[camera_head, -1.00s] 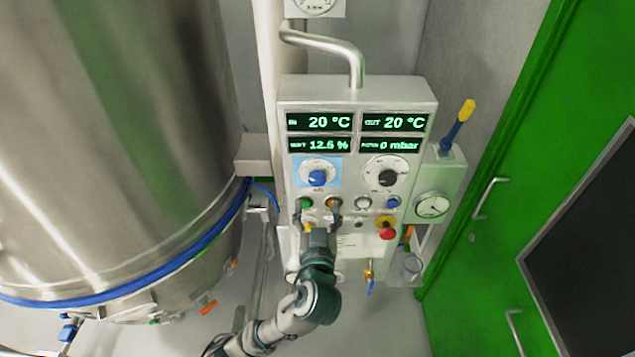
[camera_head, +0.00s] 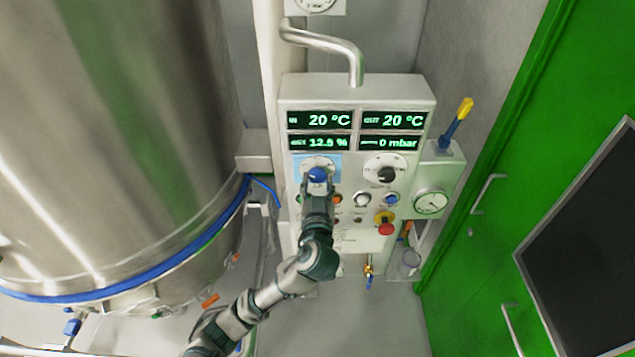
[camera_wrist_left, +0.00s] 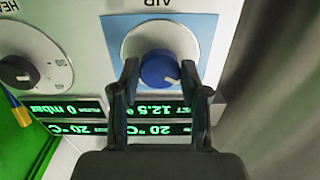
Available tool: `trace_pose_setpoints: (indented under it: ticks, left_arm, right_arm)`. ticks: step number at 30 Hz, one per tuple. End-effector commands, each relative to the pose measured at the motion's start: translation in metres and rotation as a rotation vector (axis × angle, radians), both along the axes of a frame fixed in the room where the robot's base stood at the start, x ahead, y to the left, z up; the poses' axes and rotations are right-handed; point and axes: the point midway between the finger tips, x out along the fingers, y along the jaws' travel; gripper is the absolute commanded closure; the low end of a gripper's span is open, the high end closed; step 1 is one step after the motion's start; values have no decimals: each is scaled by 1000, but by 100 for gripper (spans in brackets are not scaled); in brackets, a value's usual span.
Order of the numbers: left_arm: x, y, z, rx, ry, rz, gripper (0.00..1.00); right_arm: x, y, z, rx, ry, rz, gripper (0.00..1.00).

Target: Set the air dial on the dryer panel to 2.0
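The dryer panel (camera_head: 357,92) stands upright on the wall side, with lit green displays. The air dial (camera_head: 317,174) is a blue knob on a white scale in a light blue field at the panel's left. My left gripper (camera_head: 317,184) reaches up to it from below. In the left wrist view, which is upside down, the air dial (camera_wrist_left: 160,70) sits between the tips of the left gripper (camera_wrist_left: 159,76). The fingers are open, one on each side of the knob; contact cannot be told. A white mark shows on the knob. My right gripper is out of view.
A black heat dial (camera_head: 386,174) is to the right of the air dial. Buttons and a red emergency stop (camera_head: 385,228) are below. A large steel vessel (camera_head: 110,130) fills the left, and a green door (camera_head: 490,235) is on the right.

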Motion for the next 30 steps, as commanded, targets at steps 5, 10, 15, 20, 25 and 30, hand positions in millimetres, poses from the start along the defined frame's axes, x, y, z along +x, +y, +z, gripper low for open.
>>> trace_pose_setpoints:
  ticks: [5, 10, 15, 20, 25, 30]
  left_arm:
    - [0, -1, 0, 3, 0, -3, 90]
    - [0, -1, 0, 32, 2, -3, 90]
    - [0, -1, 1, 112, 2, -2, 90]
    - [0, -1, 1, 233, 4, -3, 90]
    - [0, -1, 2, 392, 5, -3, 90]
    - [0, -1, 2, 554, 4, -4, 90]
  right_arm:
    - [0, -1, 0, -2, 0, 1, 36]
    - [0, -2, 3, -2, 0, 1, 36]
    - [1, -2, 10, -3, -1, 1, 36]
    - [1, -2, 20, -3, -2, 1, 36]
    - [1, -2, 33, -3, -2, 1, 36]
    - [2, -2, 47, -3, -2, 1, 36]
